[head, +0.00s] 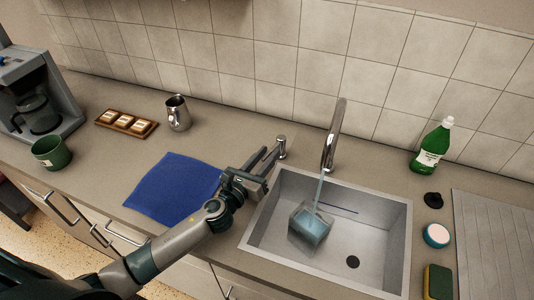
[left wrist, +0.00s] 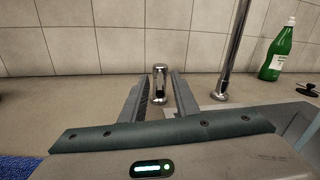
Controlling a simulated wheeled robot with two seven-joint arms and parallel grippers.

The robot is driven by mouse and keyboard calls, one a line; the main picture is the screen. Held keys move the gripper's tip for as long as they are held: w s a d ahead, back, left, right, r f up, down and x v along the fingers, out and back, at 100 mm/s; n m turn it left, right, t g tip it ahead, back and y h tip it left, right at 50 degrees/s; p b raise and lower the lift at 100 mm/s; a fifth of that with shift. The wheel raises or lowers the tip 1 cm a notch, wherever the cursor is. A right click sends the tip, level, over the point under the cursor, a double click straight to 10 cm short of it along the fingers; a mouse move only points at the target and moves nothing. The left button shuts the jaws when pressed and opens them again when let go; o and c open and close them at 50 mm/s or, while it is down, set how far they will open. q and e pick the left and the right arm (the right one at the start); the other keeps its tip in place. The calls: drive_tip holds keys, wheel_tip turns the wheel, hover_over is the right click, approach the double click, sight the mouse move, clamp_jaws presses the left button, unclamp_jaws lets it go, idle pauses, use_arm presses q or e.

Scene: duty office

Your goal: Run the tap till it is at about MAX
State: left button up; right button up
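The chrome tap spout (head: 334,135) stands behind the sink (head: 391,245), and a stream of water runs from it into a clear square container (head: 310,224) in the basin. The container looks tilted and holds bluish water; a MAX mark cannot be made out. The small chrome tap handle (head: 281,146) stands left of the spout. My left gripper (head: 270,158) is at this handle. In the left wrist view the handle (left wrist: 160,84) stands between the open fingers (left wrist: 160,98), with gaps on both sides. My right gripper is out of view.

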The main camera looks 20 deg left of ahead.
use_arm(q)
drive_tip(key=shift+w, duration=0.15)
clamp_jaws()
drive_tip(key=shift+d, duration=0.1)
drive_tip(key=shift+d+n+y+p, duration=0.3)
drive_tip(key=shift+n+y+p, duration=0.1)
drive_tip(key=shift+y, duration=0.2)
drive_tip(key=shift+d+n+y, duration=0.5)
drive_tip(key=shift+n+y, duration=0.2)
drive_tip(key=shift+y, duration=0.4)
